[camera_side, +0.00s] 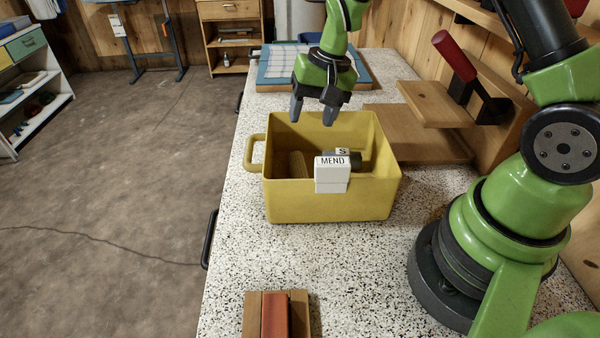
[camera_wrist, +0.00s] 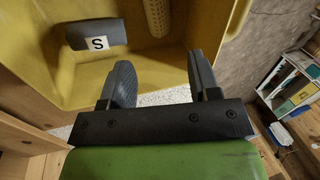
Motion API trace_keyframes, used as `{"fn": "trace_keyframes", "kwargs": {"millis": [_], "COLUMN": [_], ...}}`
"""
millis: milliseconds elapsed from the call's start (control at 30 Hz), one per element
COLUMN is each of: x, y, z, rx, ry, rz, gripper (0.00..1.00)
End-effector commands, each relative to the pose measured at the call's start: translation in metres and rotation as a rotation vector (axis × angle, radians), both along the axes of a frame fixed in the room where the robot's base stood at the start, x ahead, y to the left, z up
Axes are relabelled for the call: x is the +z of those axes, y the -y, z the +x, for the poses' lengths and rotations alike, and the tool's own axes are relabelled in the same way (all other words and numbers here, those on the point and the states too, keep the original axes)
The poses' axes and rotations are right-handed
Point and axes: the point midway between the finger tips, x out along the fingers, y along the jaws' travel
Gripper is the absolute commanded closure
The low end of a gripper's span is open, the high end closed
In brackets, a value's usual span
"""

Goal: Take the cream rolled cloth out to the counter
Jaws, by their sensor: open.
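The cream rolled cloth appears to be the textured, tan-cream roll (camera_side: 298,165) inside the yellow bin (camera_side: 330,200), near its left side. Its end also shows at the top of the wrist view (camera_wrist: 157,17). The bin's front wall hides its lower part. My gripper (camera_side: 311,115) is open and empty above the bin's back part, pointing down. In the wrist view the open fingers (camera_wrist: 161,80) have nothing between them, and the roll is apart from them. The speckled counter (camera_side: 240,260) carries the bin.
A grey roll with an "S" tag (camera_wrist: 95,34) lies in the bin, to the right in the side view. A white "MEND" label (camera_side: 332,174) hangs on the front wall. A wooden fixture with a red handle (camera_side: 455,56) stands right. A reddish block (camera_side: 275,316) lies in front.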

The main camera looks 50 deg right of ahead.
Motion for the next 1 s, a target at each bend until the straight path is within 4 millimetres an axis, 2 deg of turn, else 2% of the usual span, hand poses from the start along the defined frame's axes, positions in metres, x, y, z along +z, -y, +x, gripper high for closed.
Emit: {"fn": "trace_keyframes", "kwargs": {"millis": [33,400,567,800,1000], "x": [-0.009,-0.058,-0.07,-0.104,-0.114], "y": [0.002,-0.005,-0.008,-0.018,-0.02], "z": [0.001,0.007,0.009,0.013,0.015], "rx": [-0.007,-0.013,-0.013,-0.013,-0.012], "ry": [-0.014,-0.027,-0.027,-0.028,-0.025], "rz": [0.003,0.005,0.005,0.004,0.001], "gripper": [0.44,0.44,0.44,0.44,0.44]}}
